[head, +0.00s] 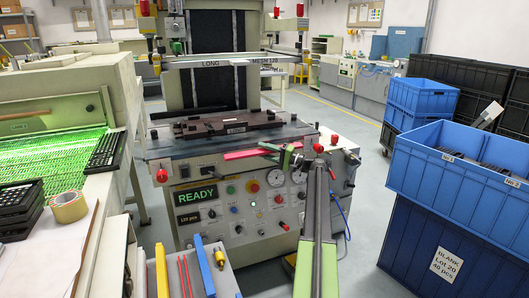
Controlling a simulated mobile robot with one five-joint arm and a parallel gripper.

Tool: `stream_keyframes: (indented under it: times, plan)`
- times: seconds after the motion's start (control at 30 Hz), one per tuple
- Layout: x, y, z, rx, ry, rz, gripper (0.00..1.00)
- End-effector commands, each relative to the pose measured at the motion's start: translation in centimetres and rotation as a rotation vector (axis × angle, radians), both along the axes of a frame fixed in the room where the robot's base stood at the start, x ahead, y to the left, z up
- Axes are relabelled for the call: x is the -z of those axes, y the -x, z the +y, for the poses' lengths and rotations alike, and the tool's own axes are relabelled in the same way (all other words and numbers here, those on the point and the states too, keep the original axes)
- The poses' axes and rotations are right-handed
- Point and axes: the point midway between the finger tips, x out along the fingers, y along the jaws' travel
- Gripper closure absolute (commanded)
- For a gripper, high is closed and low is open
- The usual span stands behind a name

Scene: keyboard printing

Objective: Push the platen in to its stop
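The platen (190,134) is a dark plate at the front of the printing machine, carrying a dark fixture (215,128) with a small label that seems to read LONG. A pink-red bar (245,154) runs along the right part of its front edge. My gripper (280,152), at the end of my grey and green arm, is at the right end of this bar, by the platen's front right. Its fingers are small and overlap the bar, so contact and opening are unclear. Any stop behind the platen is not distinguishable.
The machine's panel (240,205) shows READY, with knobs and gauges. A frame labelled LONG MESH 120 (235,62) spans above the platen. Blue crates (455,235) stand at right. A lit green conveyor (50,155) is at left. A tool tray (222,280) is at the bottom.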

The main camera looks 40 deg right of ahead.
Motion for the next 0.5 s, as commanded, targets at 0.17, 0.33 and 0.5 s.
stream_keyframes:
  times: [0.17, 0.33, 0.5]
  plan:
    - [0.5, 2.1, -0.9, 0.002, 0.000, 0.000, 0.64]
    - [1.3, 6.3, -2.8, 0.003, 0.000, -0.001, 0.64]
    - [2.0, 10.6, -4.7, 0.003, -0.001, 0.000, 0.64]
